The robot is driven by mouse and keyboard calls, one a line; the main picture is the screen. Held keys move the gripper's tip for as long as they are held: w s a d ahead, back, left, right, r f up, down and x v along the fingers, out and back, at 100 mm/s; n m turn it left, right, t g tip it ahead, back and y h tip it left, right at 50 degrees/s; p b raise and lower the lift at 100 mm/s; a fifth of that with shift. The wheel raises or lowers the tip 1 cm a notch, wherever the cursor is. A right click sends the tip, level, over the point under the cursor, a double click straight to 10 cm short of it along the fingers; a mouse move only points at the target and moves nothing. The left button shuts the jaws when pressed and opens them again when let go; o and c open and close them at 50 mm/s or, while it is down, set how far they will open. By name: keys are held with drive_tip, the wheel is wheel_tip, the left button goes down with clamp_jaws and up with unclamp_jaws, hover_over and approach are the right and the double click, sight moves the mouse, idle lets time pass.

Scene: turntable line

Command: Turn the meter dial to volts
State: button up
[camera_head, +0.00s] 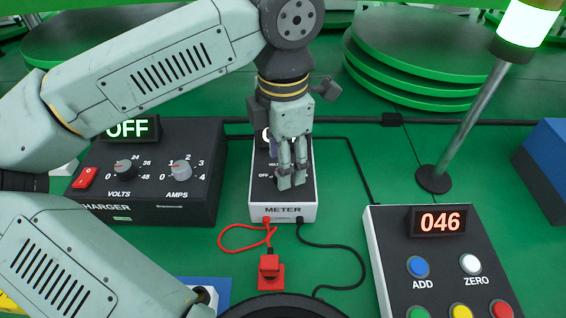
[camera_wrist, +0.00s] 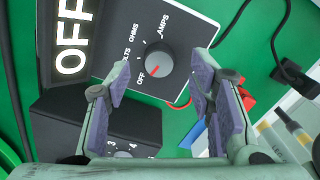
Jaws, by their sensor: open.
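The meter (camera_head: 283,212) is a box with a dark face and pale front, standing on the green surface below my gripper (camera_head: 292,183). My arm hides much of its face in the head view. In the wrist view, the meter's grey round dial (camera_wrist: 159,58) shows between my fingers, with labels OFF, VOLTS, OHMS and AMPS around it. Its red mark points towards OFF. The meter's display (camera_wrist: 74,35) reads OFF. My gripper (camera_wrist: 164,85) is open, its two fingers apart on either side of the dial and holding nothing. I cannot tell whether they touch the dial.
The charger (camera_head: 150,190), with its knobs and red switch, stands left of the meter. The button panel (camera_head: 386,237) stands at the right, its display reading 046. Red and black leads (camera_head: 333,250) run from the meter's front. A lamp post (camera_head: 470,110) rises at the back right.

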drive_tip(key=shift+f, duration=1.2)
drive_tip(key=shift+c, duration=0.5)
drive_tip(key=c, duration=1.1)
